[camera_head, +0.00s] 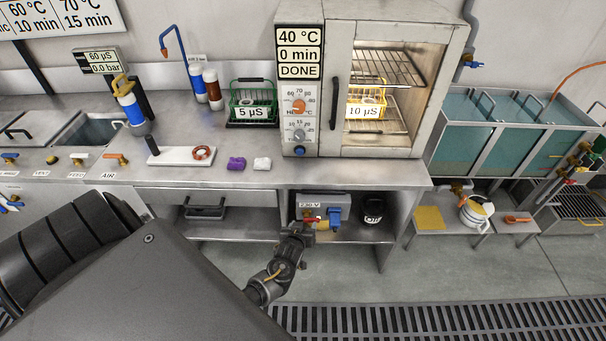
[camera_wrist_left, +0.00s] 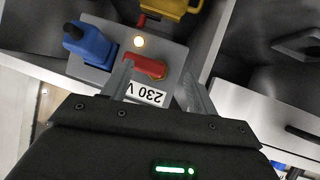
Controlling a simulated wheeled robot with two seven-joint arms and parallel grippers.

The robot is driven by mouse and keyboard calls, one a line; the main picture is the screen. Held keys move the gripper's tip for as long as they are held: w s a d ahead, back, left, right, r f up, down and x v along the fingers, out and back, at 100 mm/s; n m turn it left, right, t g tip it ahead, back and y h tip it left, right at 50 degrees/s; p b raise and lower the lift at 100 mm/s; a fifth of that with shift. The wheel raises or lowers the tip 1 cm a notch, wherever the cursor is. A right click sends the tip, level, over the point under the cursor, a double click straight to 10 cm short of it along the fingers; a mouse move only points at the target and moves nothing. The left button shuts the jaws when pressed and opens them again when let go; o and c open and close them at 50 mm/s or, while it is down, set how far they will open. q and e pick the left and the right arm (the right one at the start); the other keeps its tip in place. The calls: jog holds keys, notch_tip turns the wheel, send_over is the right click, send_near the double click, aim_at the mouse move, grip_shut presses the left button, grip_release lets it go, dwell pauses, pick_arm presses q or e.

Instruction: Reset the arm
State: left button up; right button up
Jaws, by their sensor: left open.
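My left arm comes in from the left in the head view, and its gripper (camera_head: 306,230) is in front of the shelf under the bench. The gripper is open and empty. In the left wrist view its two fingers (camera_wrist_left: 161,88) stand apart before a grey box (camera_wrist_left: 178,55) labelled 230 V, which also shows in the head view (camera_head: 340,200). A red switch handle (camera_wrist_left: 145,67) on the box is close to the left finger; contact cannot be told. My right gripper is not in view.
A blue plug (camera_wrist_left: 92,46) and a yellow part (camera_wrist_left: 178,7) sit at the box. A black round object (camera_head: 373,211) stands right of it on the shelf. The bench edge (camera_head: 230,181) overhangs the shelf. An oven (camera_head: 405,150) with its chamber visible stands above. Floor ahead is clear.

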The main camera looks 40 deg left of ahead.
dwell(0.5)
pick_arm(q)
jog(key=s+d+f+m+g+h, duration=0.2)
jog(key=s+d+f+m+g, duration=0.15)
jog(key=s+f, duration=0.65)
jog(key=s+d+f+m+g+h, duration=0.2)
jog(key=s+d+f+m, duration=0.2)
jog(key=s+f, duration=0.6)
jog(key=s+d+f+g, duration=0.1)
jog(key=s+f, duration=0.3)
jog(key=s, duration=0.8)
jog(key=s+d+f+m+g+b, duration=0.1)
jog(key=s+f+g, duration=0.2)
jog(key=s, duration=1)
jog(key=shift+d+f+h, duration=0.2)
jog(key=shift+f+h, duration=0.2)
jog(key=shift+f, duration=0.5)
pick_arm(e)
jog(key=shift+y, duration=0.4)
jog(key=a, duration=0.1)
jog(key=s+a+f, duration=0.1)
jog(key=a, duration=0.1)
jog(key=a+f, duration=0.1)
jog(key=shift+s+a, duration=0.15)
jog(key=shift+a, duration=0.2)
pick_arm(q)
jog(key=shift+m+g, duration=0.25)
